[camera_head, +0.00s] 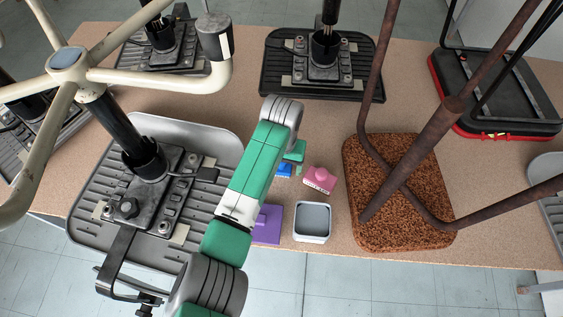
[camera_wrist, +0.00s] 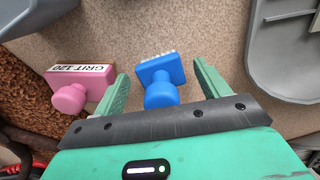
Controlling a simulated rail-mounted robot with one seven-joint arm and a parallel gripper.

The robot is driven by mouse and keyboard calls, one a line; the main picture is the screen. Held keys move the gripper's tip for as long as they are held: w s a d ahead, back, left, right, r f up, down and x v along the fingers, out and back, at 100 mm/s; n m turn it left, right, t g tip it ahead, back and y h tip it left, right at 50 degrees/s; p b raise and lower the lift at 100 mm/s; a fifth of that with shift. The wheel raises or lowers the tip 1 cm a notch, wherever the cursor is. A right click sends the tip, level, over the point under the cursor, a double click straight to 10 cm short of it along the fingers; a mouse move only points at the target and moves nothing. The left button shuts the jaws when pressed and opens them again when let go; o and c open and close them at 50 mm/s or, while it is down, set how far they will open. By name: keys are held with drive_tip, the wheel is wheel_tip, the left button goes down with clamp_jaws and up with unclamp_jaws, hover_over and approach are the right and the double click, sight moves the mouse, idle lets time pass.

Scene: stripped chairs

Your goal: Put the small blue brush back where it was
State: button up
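The small blue brush (camera_wrist: 162,82) has a rounded knob handle and a row of pale bristles along its far edge. It appears to rest on the brown tabletop. In the head view only part of the brush (camera_head: 284,170) shows beside my gripper (camera_head: 295,158). In the wrist view my gripper (camera_wrist: 161,72) is open, with one green finger on each side of the brush. Gaps show between the brush and both fingers. The knob points toward the gripper's palm.
A pink block labelled GRIT 120 (camera_head: 320,180) stands close, just outside one finger. A purple block (camera_head: 267,224) and an open grey bin (camera_head: 311,236) are near the table's front edge. Upturned chairs surround the spot, including a brown cork seat (camera_head: 400,220) and a grey seat (camera_head: 85,215).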

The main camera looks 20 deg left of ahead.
drive_tip(key=shift+r, duration=0.1)
wheel_tip(320, 180, up, 12)
drive_tip(key=p, duration=0.4)
drive_tip(key=shift+r, duration=0.1)
